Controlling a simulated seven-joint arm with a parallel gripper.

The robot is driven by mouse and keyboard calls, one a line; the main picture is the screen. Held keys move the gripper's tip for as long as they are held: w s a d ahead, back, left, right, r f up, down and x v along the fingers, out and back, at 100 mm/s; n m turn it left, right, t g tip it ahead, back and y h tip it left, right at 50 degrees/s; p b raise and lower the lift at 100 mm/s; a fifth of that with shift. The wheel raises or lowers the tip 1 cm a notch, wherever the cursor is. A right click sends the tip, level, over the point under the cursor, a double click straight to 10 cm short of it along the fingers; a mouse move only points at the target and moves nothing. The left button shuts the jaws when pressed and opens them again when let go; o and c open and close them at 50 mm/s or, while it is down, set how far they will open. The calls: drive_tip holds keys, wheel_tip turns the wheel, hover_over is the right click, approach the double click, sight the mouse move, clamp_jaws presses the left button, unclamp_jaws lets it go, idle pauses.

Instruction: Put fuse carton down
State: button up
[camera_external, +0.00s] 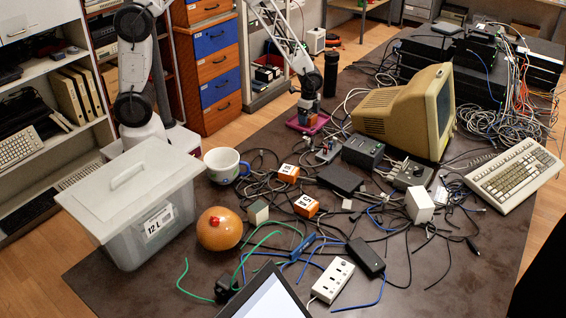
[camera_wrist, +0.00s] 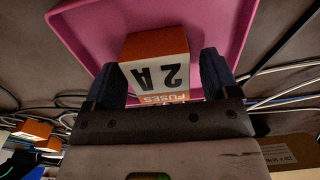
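The fuse carton (camera_wrist: 156,73), orange and white and marked "2A" and "FUSES", sits between the two fingers of my gripper (camera_wrist: 165,78) in the wrist view. Behind the carton is a pink tray (camera_wrist: 85,32) with raised rims. In the external view my gripper (camera_external: 309,106) points down over the pink tray (camera_external: 295,125) at the back of the table, with the orange carton (camera_external: 311,119) at its tips. I cannot tell whether the carton touches the tray floor.
A dark bottle (camera_external: 331,74) stands just right of my gripper. Tangled cables, black boxes and a beige monitor (camera_external: 395,112) lie to the right and front.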

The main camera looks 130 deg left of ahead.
sight(309, 115)
drive_tip(key=shift+r, duration=0.15)
wheel_tip(309, 115, up, 12)
idle(0.9)
idle(0.3)
idle(0.5)
drive_tip(key=s+d+r, duration=0.1)
drive_tip(key=d+r, duration=0.5)
drive_tip(key=d, duration=0.4)
drive_tip(key=d+r+t, duration=0.1)
drive_tip(key=d+r, duration=0.5)
drive_tip(key=d, duration=0.3)
drive_tip(key=s+d+r, duration=0.1)
drive_tip(key=d+r, duration=0.4)
drive_tip(key=d, duration=0.5)
drive_tip(key=s+d+r, duration=0.2)
drive_tip(key=s+d, duration=0.6)
drive_tip(key=d, duration=0.2)
drive_tip(key=s+d+r+t, duration=0.1)
drive_tip(key=s+d+r, duration=0.2)
drive_tip(key=s+d, duration=0.6)
drive_tip(key=shift+s+d+r+t, duration=0.25)
drive_tip(key=shift+d+r+t, duration=0.05)
drive_tip(key=shift+d, duration=0.4)
